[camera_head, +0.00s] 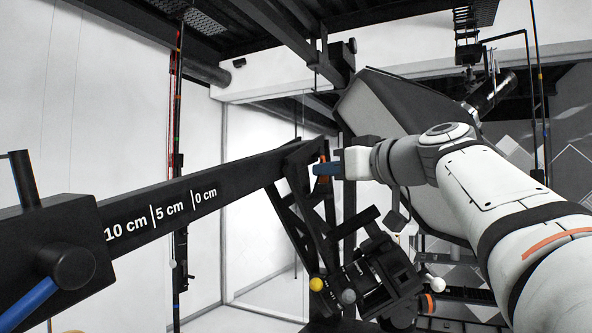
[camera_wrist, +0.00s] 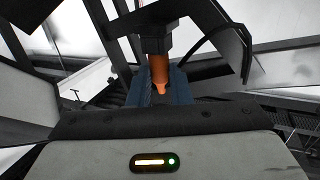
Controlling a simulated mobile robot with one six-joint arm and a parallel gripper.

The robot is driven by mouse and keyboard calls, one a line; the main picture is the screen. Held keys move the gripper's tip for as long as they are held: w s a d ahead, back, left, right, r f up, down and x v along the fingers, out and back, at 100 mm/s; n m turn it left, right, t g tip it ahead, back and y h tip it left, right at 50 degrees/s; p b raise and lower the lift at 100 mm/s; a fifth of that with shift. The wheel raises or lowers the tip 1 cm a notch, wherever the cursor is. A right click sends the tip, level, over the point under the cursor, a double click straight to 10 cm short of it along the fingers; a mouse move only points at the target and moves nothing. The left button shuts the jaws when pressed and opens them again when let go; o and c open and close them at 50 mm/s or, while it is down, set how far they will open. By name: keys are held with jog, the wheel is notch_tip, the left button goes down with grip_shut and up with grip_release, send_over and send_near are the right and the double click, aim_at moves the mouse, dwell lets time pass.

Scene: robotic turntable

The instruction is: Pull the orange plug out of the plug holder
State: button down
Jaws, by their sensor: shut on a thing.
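The orange plug (camera_wrist: 159,72) shows in the middle of the wrist view, between the blue fingers of my gripper (camera_wrist: 160,88). Its upper end meets a black block, the plug holder (camera_wrist: 158,32). In the head view the orange plug (camera_head: 323,168) is a small patch at the tip of my gripper (camera_head: 326,170), beside the black frame. My gripper is shut on the plug. The fingers hide part of the plug, and I cannot tell how deep it sits in the holder.
A black beam (camera_head: 160,207) marked in centimetres runs across the left. A black mechanism with a yellow ball (camera_head: 316,284) and a white ball (camera_head: 435,284) hangs below my gripper. A large grey panel (camera_head: 390,120) stands behind my arm.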

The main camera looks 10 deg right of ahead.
jog(key=shift+r, duration=0.2)
jog(key=shift+r+p, duration=1.2)
jog(key=shift+r, duration=0.7)
